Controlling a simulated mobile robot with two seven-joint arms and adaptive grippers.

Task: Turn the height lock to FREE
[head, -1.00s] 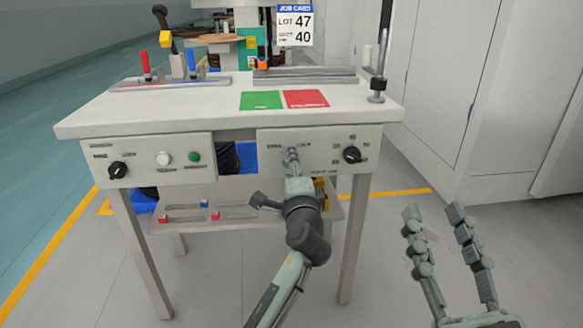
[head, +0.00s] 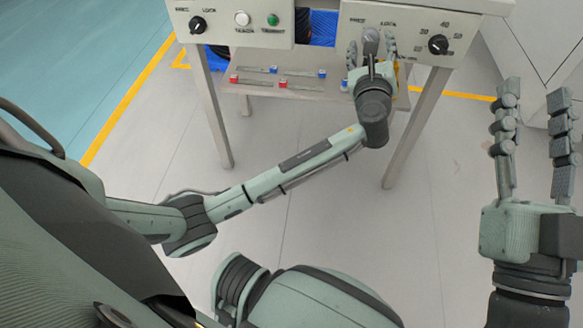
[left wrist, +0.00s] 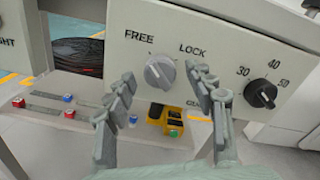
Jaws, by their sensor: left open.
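A grey knob (left wrist: 160,72) with FREE at its upper left and LOCK at its upper right sits on the front panel (left wrist: 215,48). It also shows in the head view (head: 371,36). I cannot tell surely which way it points. My left gripper (head: 373,46) is open in front of the knob. In the left wrist view its fingertips (left wrist: 160,80) stand at either side, below the knob's middle, apparently apart from it. My right gripper (head: 533,92) is open and empty, off to the right over the floor.
A black numbered dial (left wrist: 260,93) is close right of the left gripper. A left panel holds another black knob (head: 197,24), a white button (head: 242,18) and a green button (head: 273,19). A lower shelf (head: 285,103) carries red and blue blocks. A yellow-black device (left wrist: 169,117) is below the knob.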

